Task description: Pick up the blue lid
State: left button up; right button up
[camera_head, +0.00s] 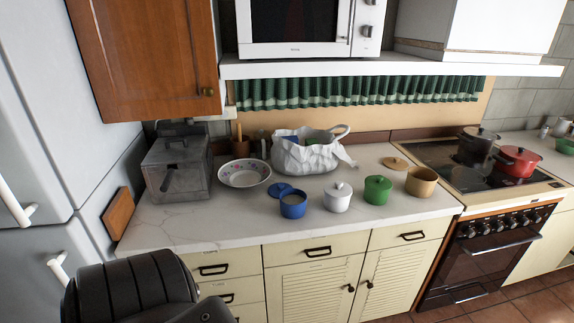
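The blue lid (277,190) lies on the white countertop (215,222), just behind and to the left of the blue pot (293,211). A dark ribbed part of my own arm shows at the bottom left, in front of the drawers. Neither of my grippers is in view.
A white lidded pot (337,199), a green lidded pot (377,191) and an open tan pot (421,183) stand to the right. A tan lid (396,163), patterned bowl (245,174), white bag (305,158) and metal box (177,170) surround them. The front counter strip is clear.

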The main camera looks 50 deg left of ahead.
aim_at(274, 189)
jog(key=u, duration=0.35)
jog(key=i, duration=0.4)
jog(key=u, duration=0.45)
